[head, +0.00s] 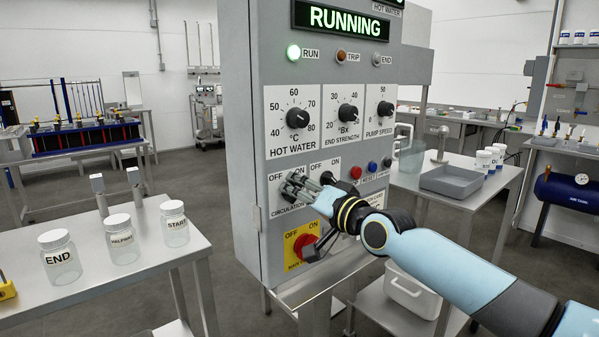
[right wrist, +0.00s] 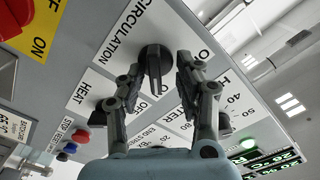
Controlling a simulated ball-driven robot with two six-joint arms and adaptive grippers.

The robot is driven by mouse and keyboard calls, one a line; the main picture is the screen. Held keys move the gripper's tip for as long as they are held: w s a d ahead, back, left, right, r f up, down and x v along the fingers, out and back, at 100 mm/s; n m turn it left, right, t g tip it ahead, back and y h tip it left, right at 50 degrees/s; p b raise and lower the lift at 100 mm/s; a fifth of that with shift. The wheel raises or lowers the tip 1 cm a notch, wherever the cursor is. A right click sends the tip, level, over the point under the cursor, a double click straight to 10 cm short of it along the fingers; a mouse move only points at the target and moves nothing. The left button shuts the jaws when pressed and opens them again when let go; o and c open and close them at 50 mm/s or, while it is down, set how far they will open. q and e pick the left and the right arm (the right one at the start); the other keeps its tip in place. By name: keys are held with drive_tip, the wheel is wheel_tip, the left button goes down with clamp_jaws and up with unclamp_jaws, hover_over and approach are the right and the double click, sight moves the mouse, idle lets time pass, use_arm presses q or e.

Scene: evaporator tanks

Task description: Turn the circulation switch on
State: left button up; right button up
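The circulation switch is a dark rotary knob on a white label plate; in the right wrist view the knob (right wrist: 155,62) stands between my fingertips beside the word CIRCULATION. In the head view its label plate (head: 277,183) is on the grey panel's left side, with the knob mostly hidden by my gripper. My right gripper (head: 297,188) reaches in from the right. In the right wrist view, the right gripper (right wrist: 160,75) is open, one finger on each side of the knob. The right finger looks apart from it; left contact is unclear. The knob's exact setting is unclear. My left gripper is not in view.
A heat switch plate (head: 325,168) adjoins on the right. A red knob on a yellow plate (head: 301,244) sits just below. Dials, small buttons and a green RUNNING display (head: 343,20) are also on the panel. A table with labelled jars (head: 60,258) stands at left.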

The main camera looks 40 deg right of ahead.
sight(288, 143)
wheel_tip(288, 143, up, 9)
drive_tip(key=shift+r, duration=0.15)
idle(0.4)
